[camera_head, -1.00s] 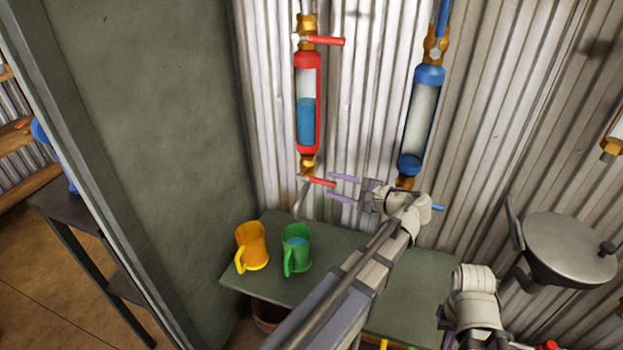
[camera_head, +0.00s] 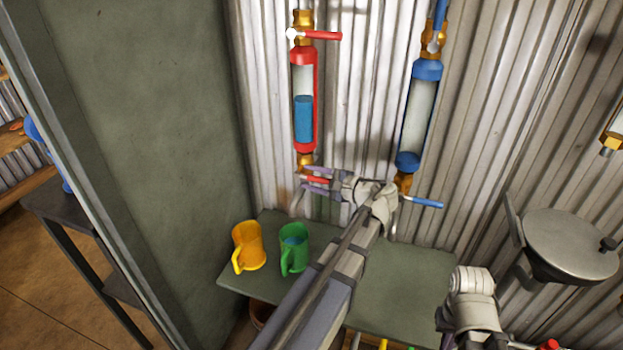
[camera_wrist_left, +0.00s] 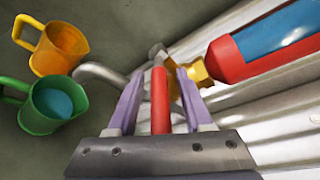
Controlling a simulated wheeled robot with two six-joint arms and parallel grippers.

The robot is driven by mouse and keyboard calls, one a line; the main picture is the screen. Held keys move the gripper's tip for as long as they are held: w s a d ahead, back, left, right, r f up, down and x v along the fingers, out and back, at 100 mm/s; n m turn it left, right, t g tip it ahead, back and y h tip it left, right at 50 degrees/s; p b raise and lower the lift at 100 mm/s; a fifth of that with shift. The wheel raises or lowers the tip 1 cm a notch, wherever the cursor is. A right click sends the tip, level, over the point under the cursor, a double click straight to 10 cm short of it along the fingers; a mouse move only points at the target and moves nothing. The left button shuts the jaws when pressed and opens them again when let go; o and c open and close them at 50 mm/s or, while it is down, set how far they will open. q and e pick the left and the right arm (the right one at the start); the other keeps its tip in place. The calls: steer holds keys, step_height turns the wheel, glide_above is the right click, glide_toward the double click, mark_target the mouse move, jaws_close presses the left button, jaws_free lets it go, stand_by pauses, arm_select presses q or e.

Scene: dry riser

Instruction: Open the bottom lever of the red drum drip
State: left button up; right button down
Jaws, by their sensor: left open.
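The red drum (camera_head: 304,100) hangs on the corrugated wall with blue liquid in its window; its lower end also shows in the left wrist view (camera_wrist_left: 270,45). Its bottom lever (camera_head: 316,179) is a red handle at the brass fitting below the drum. In the left wrist view the red lever (camera_wrist_left: 160,100) stands between the two purple fingers of my left gripper (camera_wrist_left: 157,95). The fingers are open, with a gap on both sides of the lever. In the head view my left gripper (camera_head: 316,181) is at the lever. My right gripper cannot be made out.
A yellow mug (camera_head: 249,246) and a green mug (camera_head: 294,248) with blue liquid stand on the green table (camera_head: 400,290). A blue drum (camera_head: 420,110) with a blue lever (camera_head: 422,202) hangs to the right. A top red lever (camera_head: 322,35) sits above the red drum.

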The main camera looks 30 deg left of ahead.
arm_select(q)
steer(key=shift+c, duration=0.3)
jaws_close()
stand_by(1.1)
